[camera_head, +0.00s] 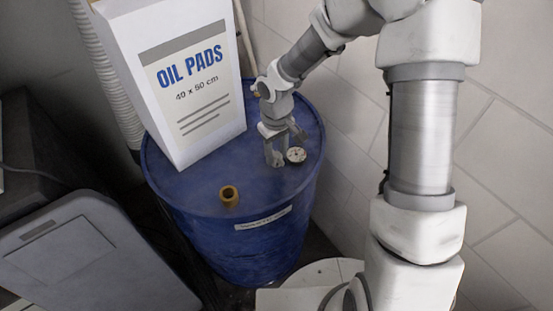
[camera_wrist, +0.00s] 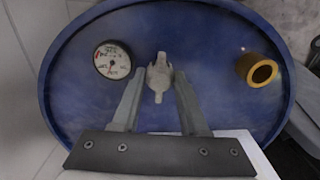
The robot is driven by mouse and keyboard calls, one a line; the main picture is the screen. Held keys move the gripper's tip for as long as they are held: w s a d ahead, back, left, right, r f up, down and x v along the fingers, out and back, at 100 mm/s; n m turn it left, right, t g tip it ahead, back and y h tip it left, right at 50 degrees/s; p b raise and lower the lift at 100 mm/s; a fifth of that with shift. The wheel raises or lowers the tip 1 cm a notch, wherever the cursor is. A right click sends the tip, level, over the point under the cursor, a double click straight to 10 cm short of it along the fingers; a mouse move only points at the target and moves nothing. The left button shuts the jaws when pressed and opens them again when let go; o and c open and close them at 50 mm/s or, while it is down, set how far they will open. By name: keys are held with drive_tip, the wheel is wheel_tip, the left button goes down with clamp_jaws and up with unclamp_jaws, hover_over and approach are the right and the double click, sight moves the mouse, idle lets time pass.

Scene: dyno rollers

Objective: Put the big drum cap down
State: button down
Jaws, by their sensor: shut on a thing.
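My gripper (camera_head: 284,150) is over the right part of the blue drum's top (camera_head: 190,190). In the wrist view, my gripper (camera_wrist: 158,88) is shut on a pale grey winged piece, which I take to be the big drum cap (camera_wrist: 158,74). The cap sits between the fingertips, low over the drum top. I cannot tell whether it touches the surface. In the head view the fingers largely hide it.
A round dial gauge (camera_head: 296,155) is right beside my gripper; it also shows in the wrist view (camera_wrist: 112,60). A brass ring fitting (camera_head: 229,195) stands near the drum's front edge. A white "OIL PADS" box (camera_head: 185,100) fills the drum's left side. Bare drum top lies between.

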sight(277, 154)
drive_tip(key=shift+f, duration=1.65)
drive_tip(key=shift+c, duration=2.2)
unclamp_jaws()
